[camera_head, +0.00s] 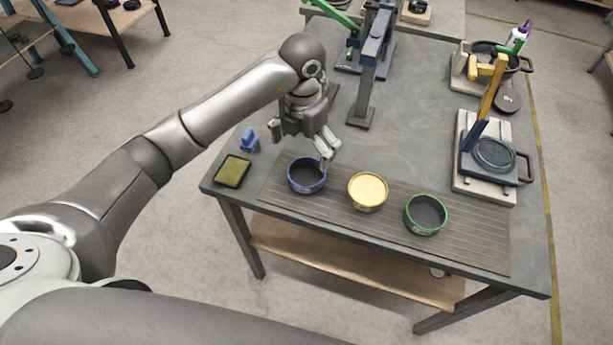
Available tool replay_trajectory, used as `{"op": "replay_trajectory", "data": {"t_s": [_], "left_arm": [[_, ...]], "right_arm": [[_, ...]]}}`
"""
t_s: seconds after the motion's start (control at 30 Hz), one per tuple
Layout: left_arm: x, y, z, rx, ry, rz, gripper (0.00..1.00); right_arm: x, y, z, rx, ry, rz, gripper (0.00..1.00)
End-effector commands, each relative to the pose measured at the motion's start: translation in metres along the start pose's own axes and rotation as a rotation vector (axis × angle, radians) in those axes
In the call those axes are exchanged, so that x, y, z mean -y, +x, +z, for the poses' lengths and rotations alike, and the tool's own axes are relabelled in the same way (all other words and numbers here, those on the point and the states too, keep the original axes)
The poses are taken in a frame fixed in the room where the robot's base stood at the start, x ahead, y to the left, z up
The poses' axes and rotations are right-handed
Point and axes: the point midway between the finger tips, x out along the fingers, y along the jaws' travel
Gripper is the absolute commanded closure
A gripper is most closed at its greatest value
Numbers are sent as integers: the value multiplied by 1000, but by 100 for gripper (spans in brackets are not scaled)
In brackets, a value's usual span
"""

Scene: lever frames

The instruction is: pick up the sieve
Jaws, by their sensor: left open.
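Three round, shallow sieve-like pans stand in a row on a ribbed mat (468,243) along the table's front edge. One has a blue rim (306,188), the middle one is pale yellow (367,203), and one has a green rim (425,228). I cannot tell which of them the task names. My left gripper (302,147) is open and empty, just behind and above the blue-rimmed pan. One finger reaches down by that pan's back right rim; I cannot tell if it touches. My right gripper is out of view.
A dark tray with a yellow-green pad (233,171) and a small blue piece (249,139) lie to the left. A blue lever frame (374,50) stands behind my gripper. A lever press with a yellow arm (489,95) stands at right. The table's middle is clear.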

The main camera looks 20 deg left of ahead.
Motion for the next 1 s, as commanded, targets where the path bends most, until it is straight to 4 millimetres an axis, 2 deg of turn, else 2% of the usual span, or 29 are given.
{"op": "replay_trajectory", "data": {"t_s": [0.2,0.47,0.6,0.7,1.0], "left_arm": [[2,35,-1,-6,0,-2,0],[3,55,1,-6,1,-4,0],[5,76,4,-7,2,-5,0],[5,90,5,-4,1,-5,0],[4,98,6,0,3,-3,0]], "right_arm": [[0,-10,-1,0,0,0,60],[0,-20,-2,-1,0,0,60],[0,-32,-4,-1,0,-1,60],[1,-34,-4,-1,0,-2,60],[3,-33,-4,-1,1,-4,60]]}}
